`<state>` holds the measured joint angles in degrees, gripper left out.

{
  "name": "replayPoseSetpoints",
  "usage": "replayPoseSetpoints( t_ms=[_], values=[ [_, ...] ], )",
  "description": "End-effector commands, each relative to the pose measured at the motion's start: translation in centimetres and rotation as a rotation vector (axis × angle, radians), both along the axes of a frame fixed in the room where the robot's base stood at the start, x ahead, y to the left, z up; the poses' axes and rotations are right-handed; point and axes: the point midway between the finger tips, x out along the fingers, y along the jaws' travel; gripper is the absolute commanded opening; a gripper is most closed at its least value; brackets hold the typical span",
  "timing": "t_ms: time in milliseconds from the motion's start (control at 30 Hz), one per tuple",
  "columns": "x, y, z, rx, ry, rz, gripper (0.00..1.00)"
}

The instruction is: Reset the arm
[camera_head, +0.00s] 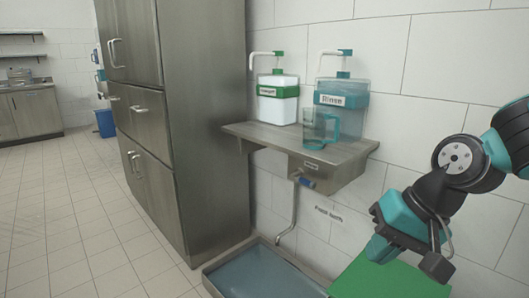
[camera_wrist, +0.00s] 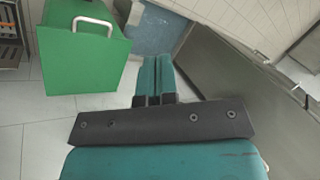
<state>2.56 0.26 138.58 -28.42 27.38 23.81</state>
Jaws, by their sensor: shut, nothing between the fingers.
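My gripper (camera_head: 380,250) hangs at the right of the head view, with my teal and black arm bent above it. In the wrist view its two teal fingers (camera_wrist: 157,75) lie side by side, shut and empty. In the head view it is in front of and to the right of the metal shelf (camera_head: 345,158), apart from it. A clear teal cup (camera_head: 317,128) with a handle stands on the shelf, in front of a teal pump dispenser (camera_head: 350,98). My gripper is well away from the cup.
A white and green pump dispenser (camera_head: 277,100) stands left of the teal one. A green box (camera_head: 385,278) is below my gripper, seen also in the wrist view (camera_wrist: 80,62). A shallow basin (camera_head: 262,274) lies under the shelf.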

Motion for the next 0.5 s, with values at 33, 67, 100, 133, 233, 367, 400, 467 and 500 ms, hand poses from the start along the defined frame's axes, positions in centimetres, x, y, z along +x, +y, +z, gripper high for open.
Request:
replayPoseSetpoints(
  t_ms=[33,67,100,133,233,367,400,467,500],
  values=[
    [-2.2,1.5,0.8,-0.026,-0.025,0.128,0.0],
    [-3.4,2.2,1.2,-0.041,-0.037,0.203,0.0],
    [-5.0,2.9,1.6,-0.06,-0.052,0.3,0.0],
    [-6.3,3.4,1.8,-0.074,-0.064,0.37,0.0],
    [-10.1,4.5,2.5,-0.112,-0.101,0.591,0.0],
    [-13.1,4.8,4.7,-0.141,-0.13,0.776,0.0],
    [-13.0,4.8,5.6,-0.141,-0.127,0.769,0.0],
    [-13.0,4.8,6.9,-0.139,-0.126,0.767,0.0],
    [-12.9,4.8,7.9,-0.139,-0.126,0.765,0.0]
  ],
)
